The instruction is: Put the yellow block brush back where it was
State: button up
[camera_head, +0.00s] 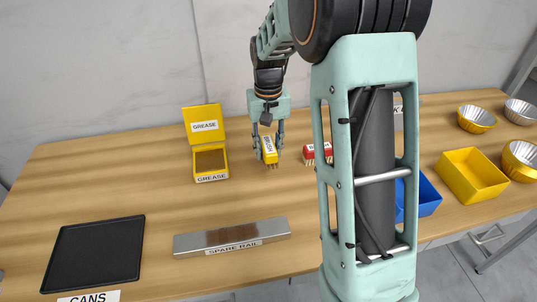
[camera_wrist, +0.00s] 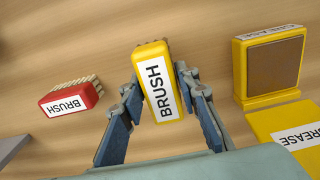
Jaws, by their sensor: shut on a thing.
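In the wrist view the brush (camera_wrist: 157,84) sits between the fingertips (camera_wrist: 160,88), label facing the camera. In the head view the brush is by the table's surface, between the grease box and the red brush; I cannot tell if its bristles touch the wood. A red block brush (camera_head: 312,153), also labelled BRUSH, lies to its right and shows in the wrist view (camera_wrist: 70,98).
The open yellow grease box (camera_head: 209,176) stands left of my gripper. A metal spare rail (camera_head: 232,237) and a black tray (camera_head: 95,253) are nearer the front. A blue bin (camera_head: 428,196) and a yellow bin (camera_head: 471,175) stand right. Bare wood surrounds the brush.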

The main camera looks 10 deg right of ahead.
aim_at(269, 141)
jog(key=shift+w+d+f, duration=0.1)
jog(key=shift+w+f, duration=0.2)
jog(key=shift+f, duration=0.05)
jog(key=shift+w+d+f, duration=0.1)
jog(key=shift+w+f, duration=0.05)
jog(key=shift+f, duration=0.8)
jog(key=shift+w+d+f, duration=0.1)
jog(key=shift+w+f, duration=0.05)
jog(key=shift+f, duration=0.8)
jog(key=shift+f, duration=0.2)
jog(key=o, duration=1)
jog(key=shift+r, duration=0.15)
notch_tip(269, 141, up, 12)
jog(key=shift+r+p, duration=0.1)
jog(key=shift+p, duration=0.2)
